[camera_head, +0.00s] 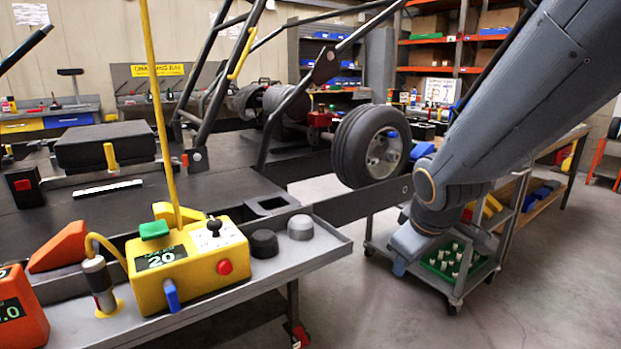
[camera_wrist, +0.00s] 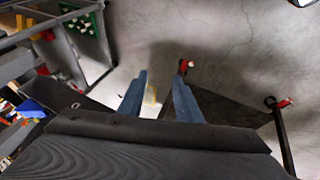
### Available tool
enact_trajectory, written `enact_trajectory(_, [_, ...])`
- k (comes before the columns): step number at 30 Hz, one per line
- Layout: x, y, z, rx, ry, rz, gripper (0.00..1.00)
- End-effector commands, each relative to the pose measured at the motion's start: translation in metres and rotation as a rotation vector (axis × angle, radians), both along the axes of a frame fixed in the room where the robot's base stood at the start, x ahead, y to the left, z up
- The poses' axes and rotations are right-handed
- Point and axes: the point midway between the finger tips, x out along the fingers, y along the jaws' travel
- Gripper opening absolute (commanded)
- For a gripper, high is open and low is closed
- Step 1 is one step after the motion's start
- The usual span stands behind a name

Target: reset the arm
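My arm reaches in from the upper right of the head view, bent downward, with my gripper (camera_head: 399,262) low beside the grey cart at the right. In the wrist view, the two blue fingers of my gripper (camera_wrist: 160,78) stand apart. Floor shows between them and I see nothing held. The fingers' lower ends are hidden behind a dark surface across the bottom of that view.
The grey cart (camera_head: 456,292) holds a green tray (camera_head: 462,262) of small pale pieces. The kart's wheel (camera_head: 371,146) is left of my arm. A shelf with a yellow control box (camera_head: 190,262) fills the lower left. Floor (camera_head: 370,315) is clear centrally.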

Motion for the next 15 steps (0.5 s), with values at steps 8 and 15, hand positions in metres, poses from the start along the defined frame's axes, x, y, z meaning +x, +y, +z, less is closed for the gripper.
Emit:
enact_trajectory(8, [-0.110,0.056,-0.014,0.159,0.312,-0.267,0.31])
enact_trajectory(15, [-0.181,0.087,-0.012,0.217,0.511,-0.408,0.31])
